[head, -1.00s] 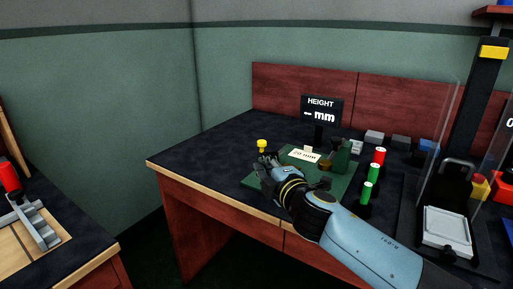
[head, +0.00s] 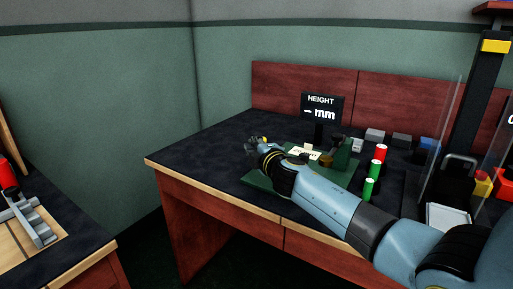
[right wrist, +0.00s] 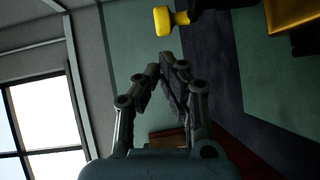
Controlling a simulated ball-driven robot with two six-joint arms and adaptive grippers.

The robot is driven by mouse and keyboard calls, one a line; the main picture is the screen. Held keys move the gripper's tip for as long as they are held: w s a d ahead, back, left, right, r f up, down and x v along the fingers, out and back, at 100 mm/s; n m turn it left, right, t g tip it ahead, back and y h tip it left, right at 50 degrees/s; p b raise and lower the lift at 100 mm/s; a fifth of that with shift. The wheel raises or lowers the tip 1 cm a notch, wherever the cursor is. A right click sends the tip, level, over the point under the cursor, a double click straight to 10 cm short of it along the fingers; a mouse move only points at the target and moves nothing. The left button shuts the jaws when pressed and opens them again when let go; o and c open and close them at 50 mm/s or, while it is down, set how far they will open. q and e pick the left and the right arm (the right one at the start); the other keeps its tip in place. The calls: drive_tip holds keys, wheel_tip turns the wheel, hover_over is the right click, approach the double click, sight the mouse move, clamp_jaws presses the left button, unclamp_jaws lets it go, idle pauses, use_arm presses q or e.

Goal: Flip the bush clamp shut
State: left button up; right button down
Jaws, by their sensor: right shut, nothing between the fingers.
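A yellow knob (head: 264,139), apparently a handle end, shows in the head view, mostly hidden by my right gripper. It shows clearly in the right wrist view (right wrist: 170,20), beyond the fingertips and apart from them in that picture. My right gripper (head: 251,146) is shut and empty at the plate's far left; its fingers also show in the right wrist view (right wrist: 162,66). My left gripper is out of view.
A height display (head: 321,108) stands behind the fixture. A clear-shielded press (head: 455,170) is farther right. The bench's left part (head: 205,152) is clear.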

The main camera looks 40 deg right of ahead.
drive_tip(key=shift+w+d+f, duration=0.1)
drive_tip(key=shift+w+d, duration=0.35)
drive_tip(key=shift+d, duration=0.3)
drive_tip(key=shift+a+b, duration=0.1)
drive_tip(key=shift+b, duration=0.3)
drive_tip(key=shift+w+m+h+b, duration=0.2)
drive_tip(key=shift+m+h+b, duration=0.2)
drive_tip(key=shift+h, duration=0.2)
drive_tip(key=shift+g, duration=0.3)
